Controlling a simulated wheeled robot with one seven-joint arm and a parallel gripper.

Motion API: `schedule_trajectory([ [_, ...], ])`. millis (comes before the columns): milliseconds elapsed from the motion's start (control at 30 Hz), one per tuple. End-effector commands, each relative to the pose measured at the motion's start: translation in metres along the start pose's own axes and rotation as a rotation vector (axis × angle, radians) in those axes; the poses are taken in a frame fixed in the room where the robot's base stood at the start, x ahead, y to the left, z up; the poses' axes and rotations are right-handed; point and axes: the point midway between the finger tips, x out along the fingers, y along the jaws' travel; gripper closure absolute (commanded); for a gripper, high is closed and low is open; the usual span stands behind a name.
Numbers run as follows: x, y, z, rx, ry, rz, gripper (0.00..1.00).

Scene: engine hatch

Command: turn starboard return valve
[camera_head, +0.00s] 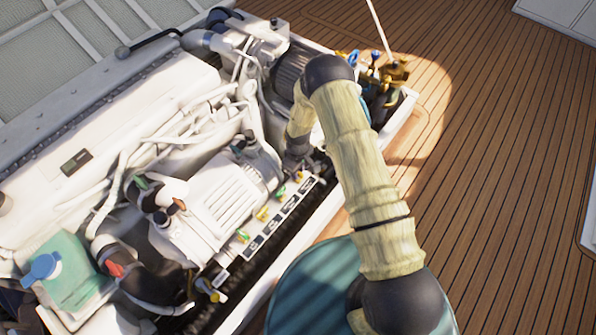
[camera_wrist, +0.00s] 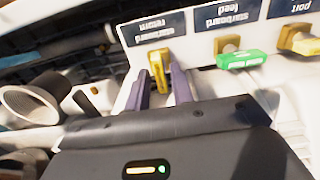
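The starboard return valve has a yellow handle (camera_wrist: 157,68) below its upside-down "starboard return" label (camera_wrist: 153,27) in the wrist view. My gripper (camera_wrist: 162,88) has its two dark purple fingers apart, one on each side of this handle. Narrow gaps seem to show, and I cannot tell whether either finger touches it. The handle points roughly along the fingers. In the head view, my forearm and wrist hide most of my gripper at the far end of the valve row.
The starboard feed valve with a green handle (camera_wrist: 241,60) sits just right of my gripper, and a port valve (camera_wrist: 298,40) is beyond it. A pipe end (camera_wrist: 32,103) is at the left. The white engine (camera_head: 215,205) lies beside the label strip (camera_head: 283,215). Wooden deck (camera_head: 500,150) is clear.

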Motion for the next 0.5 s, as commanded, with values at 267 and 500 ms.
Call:
schedule_trajectory([
  [267, -0.057, 0.000, 0.000, 0.000, 0.001, 0.000, 0.76],
  [500, -0.105, 0.000, 0.000, 0.000, 0.001, 0.001, 0.76],
])
